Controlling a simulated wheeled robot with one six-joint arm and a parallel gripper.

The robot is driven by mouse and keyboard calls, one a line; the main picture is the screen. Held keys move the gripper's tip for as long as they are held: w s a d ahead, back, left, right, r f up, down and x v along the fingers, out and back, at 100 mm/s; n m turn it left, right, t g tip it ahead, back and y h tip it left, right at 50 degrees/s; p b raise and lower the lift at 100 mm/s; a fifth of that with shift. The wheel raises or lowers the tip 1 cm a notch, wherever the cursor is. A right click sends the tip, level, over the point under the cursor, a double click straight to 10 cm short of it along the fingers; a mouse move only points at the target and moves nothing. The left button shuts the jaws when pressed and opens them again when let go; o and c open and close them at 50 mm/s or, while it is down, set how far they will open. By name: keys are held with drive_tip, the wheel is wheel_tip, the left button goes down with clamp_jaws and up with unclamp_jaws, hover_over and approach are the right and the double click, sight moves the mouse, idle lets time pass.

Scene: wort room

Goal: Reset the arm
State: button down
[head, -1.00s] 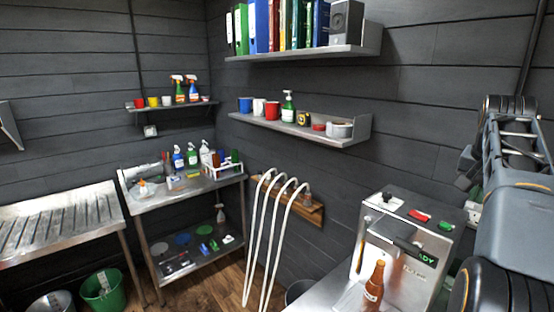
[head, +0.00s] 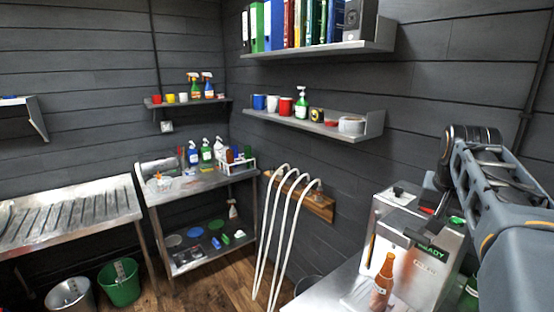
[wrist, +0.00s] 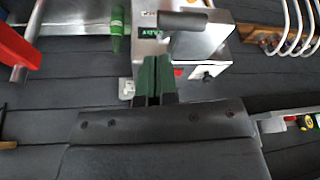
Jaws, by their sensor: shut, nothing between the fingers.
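My arm (head: 500,190) reaches in from the right edge of the head view, partly in front of the steel machine (head: 415,245). My gripper's fingertips cannot be made out in the head view. In the wrist view my gripper (wrist: 154,62) shows as two dark green fingers close together, shut and empty. Beyond them is the same machine (wrist: 195,45), with its lit green display. I cannot tell how far the fingertips are from it.
A brown bottle (head: 382,280) stands before the machine on a steel counter (head: 335,295). White hoses (head: 270,235) hang on the wall rack. Wall shelves (head: 325,126) hold mugs and bottles. A green bucket (head: 120,285) stands on the floor. A green bottle (wrist: 117,28) shows in the wrist view.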

drive_tip(key=s+a+f+n+y+b, duration=0.1)
drive_tip(key=s+a+f+n, duration=0.2)
drive_tip(key=a+f, duration=0.6)
drive_tip(key=s+a+f+n+t+y+b, duration=0.1)
drive_tip(key=s+a+f+n, duration=0.3)
drive_tip(key=s+a+f, duration=0.4)
wheel_tip(320, 180, down, 3)
drive_tip(key=shift+a+f+t+b, duration=0.15)
drive_tip(key=shift+a+t+b, duration=0.2)
drive_tip(key=shift+a, duration=0.15)
drive_tip(key=c, duration=1.9)
unclamp_jaws()
drive_tip(key=shift+w, duration=0.1)
